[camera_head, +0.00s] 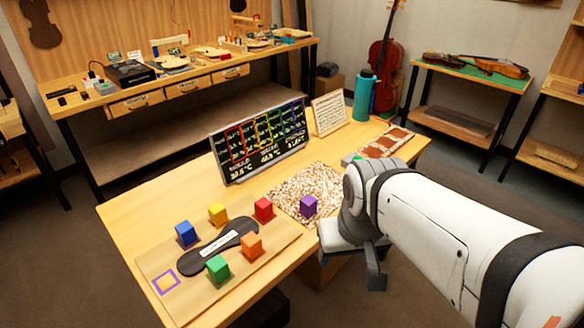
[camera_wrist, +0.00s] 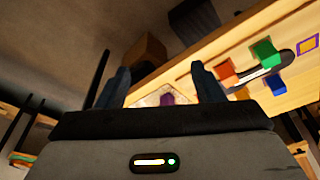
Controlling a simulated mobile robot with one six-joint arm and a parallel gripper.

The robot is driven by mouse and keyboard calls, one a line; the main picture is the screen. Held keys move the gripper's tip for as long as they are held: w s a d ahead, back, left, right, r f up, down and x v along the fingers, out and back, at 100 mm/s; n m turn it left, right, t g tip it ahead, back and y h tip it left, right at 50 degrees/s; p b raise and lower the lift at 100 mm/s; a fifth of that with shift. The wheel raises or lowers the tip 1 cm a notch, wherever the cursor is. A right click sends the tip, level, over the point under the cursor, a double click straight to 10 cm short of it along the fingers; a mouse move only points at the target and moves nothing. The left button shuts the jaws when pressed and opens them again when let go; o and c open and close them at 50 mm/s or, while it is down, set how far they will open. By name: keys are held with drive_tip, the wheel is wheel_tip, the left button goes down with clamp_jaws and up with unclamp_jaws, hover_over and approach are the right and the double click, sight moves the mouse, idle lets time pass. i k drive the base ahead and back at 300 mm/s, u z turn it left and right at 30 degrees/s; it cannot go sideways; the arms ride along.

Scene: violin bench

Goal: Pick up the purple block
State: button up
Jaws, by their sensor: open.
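The purple block (camera_head: 308,205) stands upright on a pale patch of wood shavings (camera_head: 291,183) near the table's front edge. In the wrist view, the purple block (camera_wrist: 167,99) shows small between my fingers, some distance beyond them. My gripper (camera_head: 350,268) is open and empty, just right of the block in the head view and apart from it. In the wrist view, my gripper (camera_wrist: 160,76) has its two dark fingers spread wide. My arm hides part of the table's right side in the head view.
A wooden board (camera_head: 226,252) on the left holds blue (camera_head: 186,233), yellow (camera_head: 217,213), red (camera_head: 264,208), orange (camera_head: 251,245) and green (camera_head: 218,268) blocks around a black fingerboard-like piece. A chart panel (camera_head: 262,139) and a teal bottle (camera_head: 364,95) stand behind.

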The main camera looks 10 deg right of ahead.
sight(308, 206)
drive_tip(key=u, duration=0.1)
drive_tip(key=k, duration=1.05)
drive_tip(key=z, duration=0.6)
drive_tip(key=i, duration=1.75)
drive_tip(key=u, duration=0.6)
